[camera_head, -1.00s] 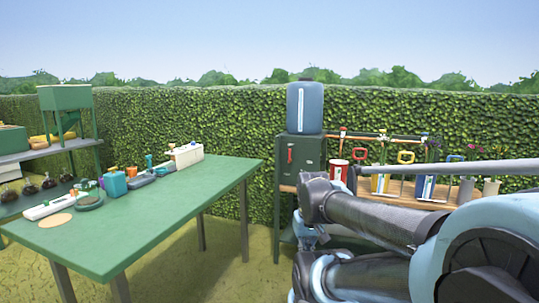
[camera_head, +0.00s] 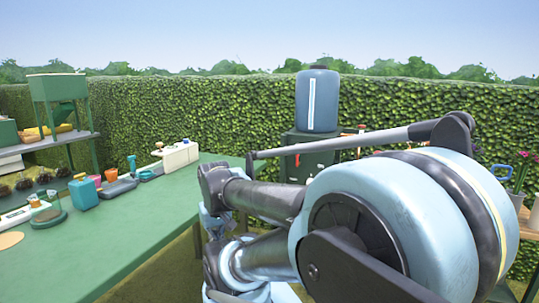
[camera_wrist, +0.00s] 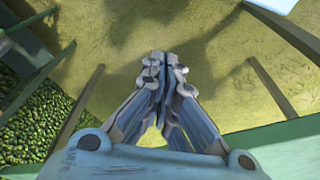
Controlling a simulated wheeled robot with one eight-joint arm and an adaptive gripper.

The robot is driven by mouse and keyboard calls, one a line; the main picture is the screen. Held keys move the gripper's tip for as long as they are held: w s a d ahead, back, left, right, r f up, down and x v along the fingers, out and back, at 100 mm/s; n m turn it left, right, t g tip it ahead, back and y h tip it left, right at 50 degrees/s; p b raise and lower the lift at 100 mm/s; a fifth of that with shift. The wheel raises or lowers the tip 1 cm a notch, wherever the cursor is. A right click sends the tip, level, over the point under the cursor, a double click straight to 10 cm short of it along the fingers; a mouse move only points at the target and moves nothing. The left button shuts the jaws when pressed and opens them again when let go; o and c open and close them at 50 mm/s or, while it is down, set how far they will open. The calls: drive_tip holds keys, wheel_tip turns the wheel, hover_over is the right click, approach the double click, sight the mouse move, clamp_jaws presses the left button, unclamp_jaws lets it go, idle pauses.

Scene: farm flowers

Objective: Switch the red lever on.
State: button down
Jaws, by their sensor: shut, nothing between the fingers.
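The red lever (camera_head: 298,160) is on the front of a dark green box (camera_head: 325,140) below the blue tank.
A blue tank (camera_head: 318,100) stands on the box. A green table (camera_head: 120,225) with several small items and a white box (camera_head: 180,157) is at the left. A green hopper stand (camera_head: 60,95) and a hedge (camera_head: 220,110) are behind.

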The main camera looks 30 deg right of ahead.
drive_tip(key=shift+w, duration=0.3)
drive_tip(key=w+d+r+t+h, duration=0.2)
drive_tip(key=w+d+r+h, duration=0.2)
drive_tip(key=w+d, duration=0.5)
drive_tip(key=w+d+r+t+h, duration=0.1)
drive_tip(key=w+d+r+h, duration=0.25)
drive_tip(key=w+d, duration=0.5)
drive_tip(key=w+d+r+t+h, duration=0.25)
drive_tip(key=w+d+r, duration=0.35)
drive_tip(key=d, duration=0.5)
drive_tip(key=w+d+f+n+t+h, duration=0.3)
drive_tip(key=w+d+n, duration=0.4)
drive_tip(key=w+d, duration=0.5)
drive_tip(key=d+h, duration=0.1)
drive_tip(key=d, duration=0.2)
drive_tip(key=shift+d, duration=0.15)
drive_tip(key=x, duration=0.9)
drive_tip(key=shift+w+d, duration=0.25)
drive_tip(key=shift+d, duration=0.1)
